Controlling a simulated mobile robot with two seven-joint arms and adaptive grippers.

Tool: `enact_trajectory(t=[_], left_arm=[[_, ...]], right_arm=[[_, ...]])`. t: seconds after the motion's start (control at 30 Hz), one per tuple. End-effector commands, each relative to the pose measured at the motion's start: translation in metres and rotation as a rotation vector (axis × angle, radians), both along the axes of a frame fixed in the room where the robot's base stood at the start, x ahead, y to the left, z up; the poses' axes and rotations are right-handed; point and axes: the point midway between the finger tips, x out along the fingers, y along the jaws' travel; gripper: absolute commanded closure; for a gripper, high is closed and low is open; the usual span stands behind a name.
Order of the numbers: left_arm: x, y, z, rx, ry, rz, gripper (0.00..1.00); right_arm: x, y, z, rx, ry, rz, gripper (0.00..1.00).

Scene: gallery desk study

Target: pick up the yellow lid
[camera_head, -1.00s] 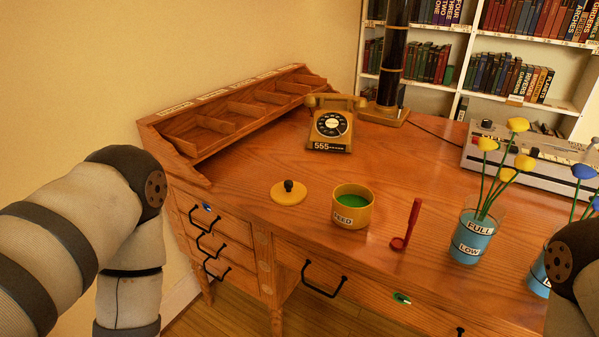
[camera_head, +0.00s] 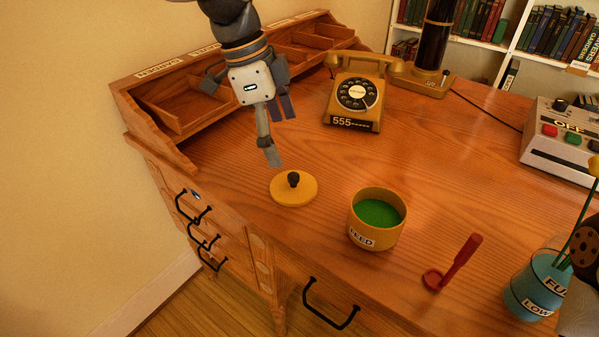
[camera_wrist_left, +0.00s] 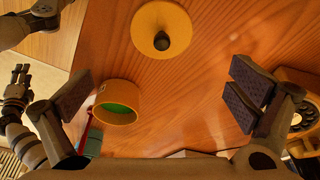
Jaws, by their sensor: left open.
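The yellow lid (camera_head: 293,190) is a flat disc with a black knob, lying on the wooden desk (camera_head: 240,200) left of the yellow FEED pot (camera_head: 377,220), which holds green contents. My left gripper (camera_head: 277,135) is open and empty, above the desk just behind the lid. In the left wrist view, the lid (camera_wrist_left: 161,28) is at the top, forward of and between the spread fingers (camera_wrist_left: 160,95), and not touched. The pot (camera_wrist_left: 118,102) shows nearer the left finger. At the right edge of the head view, only a dark part of my right arm shows; its gripper is not identifiable there.
A rotary phone (camera_head: 357,95) stands behind the lid, right of my left gripper. A divided wooden rack (camera_head: 190,100) lines the back left. Desk around the lid is clear.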

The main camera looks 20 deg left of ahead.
Motion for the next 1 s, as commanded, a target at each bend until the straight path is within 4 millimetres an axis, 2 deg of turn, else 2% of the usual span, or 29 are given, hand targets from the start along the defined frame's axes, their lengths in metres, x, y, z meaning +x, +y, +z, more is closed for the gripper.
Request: enact_trajectory(t=[0.03,0.1,0.27,0.43,0.57,0.77,1.0], left_arm=[[0.000,-0.003,-0.016,0.002,0.009,0.000,0.00],[0.001,-0.007,-0.030,0.001,0.008,0.000,0.00],[0.004,-0.011,-0.049,0.001,0.006,0.002,0.00],[0.011,-0.017,-0.082,0.001,0.008,0.001,0.00],[0.012,-0.020,-0.094,0.001,0.004,0.001,0.00],[0.013,-0.021,-0.094,0.001,0.001,0.002,0.00],[0.012,-0.021,-0.094,0.001,0.001,0.002,0.52]], right_arm=[[-0.003,0.000,-0.002,0.000,0.009,0.000,0.60],[-0.004,0.000,-0.003,0.000,0.012,0.000,0.60],[-0.005,0.000,-0.005,0.000,0.016,0.000,0.60],[-0.007,0.000,-0.008,0.000,0.025,0.001,0.60],[-0.008,0.000,-0.009,-0.001,0.026,0.001,0.60],[-0.008,0.000,-0.008,0.000,0.025,0.001,0.60],[-0.008,0.000,-0.008,0.000,0.025,0.001,0.60]])
